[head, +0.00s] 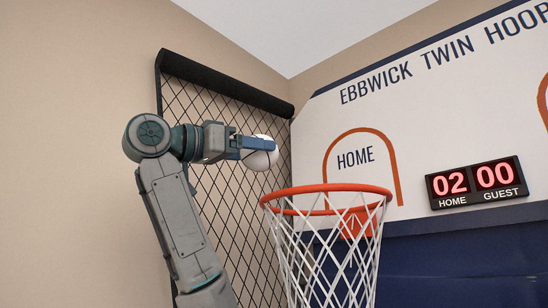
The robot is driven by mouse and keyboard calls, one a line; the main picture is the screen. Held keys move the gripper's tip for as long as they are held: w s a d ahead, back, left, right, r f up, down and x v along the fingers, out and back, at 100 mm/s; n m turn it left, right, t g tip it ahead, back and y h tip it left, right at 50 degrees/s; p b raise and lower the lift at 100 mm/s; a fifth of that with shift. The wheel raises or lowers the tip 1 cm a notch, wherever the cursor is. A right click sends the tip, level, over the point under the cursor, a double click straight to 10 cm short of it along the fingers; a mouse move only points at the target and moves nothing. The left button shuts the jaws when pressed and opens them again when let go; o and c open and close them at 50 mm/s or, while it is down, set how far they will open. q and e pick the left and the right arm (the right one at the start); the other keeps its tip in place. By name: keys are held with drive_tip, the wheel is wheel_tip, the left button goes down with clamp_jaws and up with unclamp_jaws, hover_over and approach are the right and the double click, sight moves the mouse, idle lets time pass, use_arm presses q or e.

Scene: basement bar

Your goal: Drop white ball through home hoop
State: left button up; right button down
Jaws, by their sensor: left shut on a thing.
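My left gripper (258,143) is raised at the left of the hoop and shut on a white ball (263,158). The blue fingers cover part of the ball. The home hoop (330,188) has an orange rim and a white net (345,250) hanging below it. The ball is higher than the rim and near its left edge in the picture, apart from it. I cannot tell whether the ball is over the opening in depth. My right gripper is not in view.
A backboard (440,120) stands behind the hoop, with a HOME arch (357,157) and a scoreboard (477,184) reading 02 home, 00 guest. A black side net (230,190) hangs behind my left arm. Part of another orange arch (543,100) shows at the right edge.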

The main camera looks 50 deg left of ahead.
use_arm(q)
drive_tip(key=shift+s+a+r, duration=0.1)
drive_tip(key=shift+s, duration=0.05)
drive_tip(key=shift+w+a, duration=0.3)
drive_tip(key=shift+w, duration=0.3)
drive_tip(key=w+a+p, duration=0.1)
drive_tip(key=w+p, duration=0.1)
drive_tip(key=w, duration=1.1)
drive_tip(key=shift+a+f, duration=0.15)
drive_tip(key=shift+f, duration=0.3)
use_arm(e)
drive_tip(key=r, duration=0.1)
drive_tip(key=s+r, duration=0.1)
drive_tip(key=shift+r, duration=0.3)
use_arm(q)
drive_tip(key=o, duration=1.1)
drive_tip(key=shift+c, duration=0.2)
